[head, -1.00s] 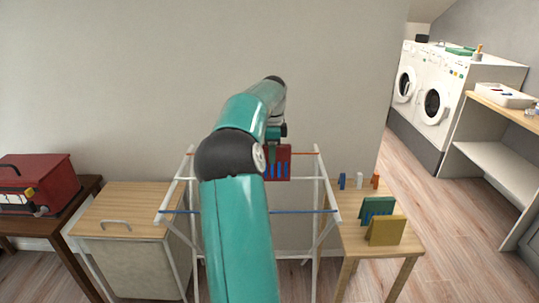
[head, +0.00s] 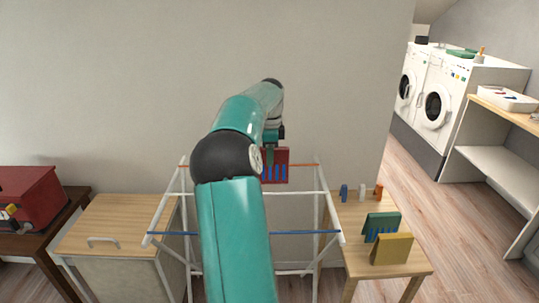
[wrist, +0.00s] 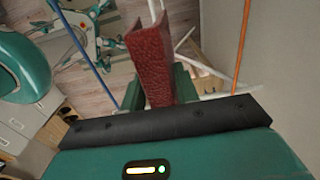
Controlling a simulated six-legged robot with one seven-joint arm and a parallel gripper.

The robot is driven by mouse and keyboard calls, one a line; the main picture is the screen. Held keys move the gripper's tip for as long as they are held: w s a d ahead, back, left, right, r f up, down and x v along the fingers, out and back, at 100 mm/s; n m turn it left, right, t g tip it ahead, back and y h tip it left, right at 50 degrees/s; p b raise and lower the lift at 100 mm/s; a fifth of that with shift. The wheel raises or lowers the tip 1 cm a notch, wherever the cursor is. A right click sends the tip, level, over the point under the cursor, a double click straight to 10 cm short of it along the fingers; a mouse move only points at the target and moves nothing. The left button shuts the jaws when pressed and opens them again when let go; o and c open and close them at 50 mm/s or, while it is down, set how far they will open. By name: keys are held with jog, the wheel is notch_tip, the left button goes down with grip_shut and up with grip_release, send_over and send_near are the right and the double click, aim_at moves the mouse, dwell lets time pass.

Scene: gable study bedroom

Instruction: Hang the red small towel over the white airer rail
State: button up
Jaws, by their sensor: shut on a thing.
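The red small towel (head: 279,164), with blue marks on its near face, hangs from my gripper (head: 272,143). In the wrist view the folded towel (wrist: 150,62) sits between my green fingers (wrist: 158,92), which are shut on it. The airer's white rail (head: 303,193) runs between an orange rail and a blue rail. In the head view the towel's lower edge shows just above the white rail. In the wrist view the white rail (wrist: 153,10) lines up with the towel's far end. I cannot tell whether they touch. My arm hides part of the airer.
The airer's blue rail (head: 306,233) is in front and its orange rail (head: 302,165) behind. A wooden side table (head: 353,261) on the right holds a green towel (head: 381,225), a yellow one (head: 391,249) and small pegs. A wooden-topped cabinet (head: 115,222) stands left.

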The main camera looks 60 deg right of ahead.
jog(key=shift+w+f, duration=0.15)
jog(key=shift+f, duration=8.15)
jog(key=o, duration=1.1)
notch_tip(320, 180, up, 14)
jog(key=shift+f, duration=0.1)
